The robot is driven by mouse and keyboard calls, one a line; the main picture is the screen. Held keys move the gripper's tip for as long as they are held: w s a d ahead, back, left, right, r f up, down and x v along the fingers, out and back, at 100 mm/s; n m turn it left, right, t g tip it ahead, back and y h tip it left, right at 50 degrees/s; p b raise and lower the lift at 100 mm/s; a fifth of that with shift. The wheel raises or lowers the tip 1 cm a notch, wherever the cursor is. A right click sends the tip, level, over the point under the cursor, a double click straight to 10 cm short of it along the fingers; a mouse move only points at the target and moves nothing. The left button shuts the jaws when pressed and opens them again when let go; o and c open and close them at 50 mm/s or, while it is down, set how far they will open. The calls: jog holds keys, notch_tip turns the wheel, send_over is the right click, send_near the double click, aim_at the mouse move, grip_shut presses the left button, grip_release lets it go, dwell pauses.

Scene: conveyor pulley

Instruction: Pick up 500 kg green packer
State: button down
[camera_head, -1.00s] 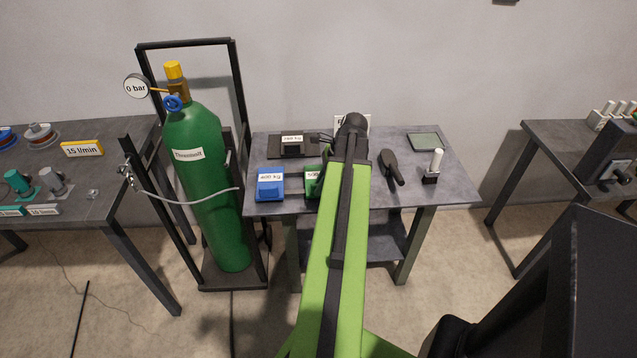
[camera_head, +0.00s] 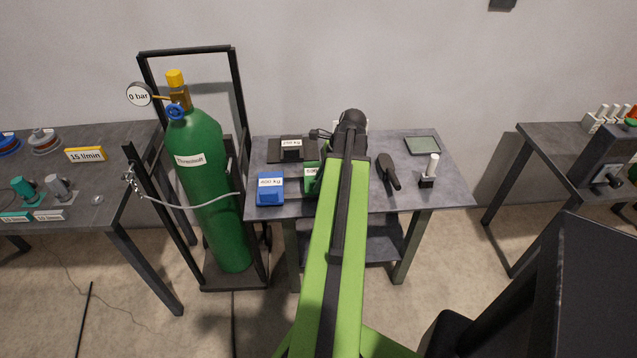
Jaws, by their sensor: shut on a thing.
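The green packer (camera_head: 310,180) shows in the head view on the left side of my arm, above the middle of the grey table. It is a small green block with a white label, only partly legible, and its right part is hidden behind my arm. My gripper (camera_head: 323,178) is at the packer and shut on it. The fingers are mostly hidden by my green and black arm, so the exact grip does not show. The packer appears slightly raised from the tabletop, though its underside is hard to see.
A blue 400 kg packer (camera_head: 270,191) stands close left of the green one. A dark block labelled 250 kg (camera_head: 291,152) is behind. A black hand tool (camera_head: 388,171), a white-topped stick (camera_head: 430,170) and a flat pad (camera_head: 422,146) lie right. A green gas cylinder (camera_head: 207,190) stands left.

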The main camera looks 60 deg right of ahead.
jog(key=s+d+r+p, duration=0.5)
jog(key=s+d+r, duration=0.2)
jog(key=s, duration=0.2)
jog(key=shift+s+p, duration=0.15)
jog(key=shift+p, duration=0.15)
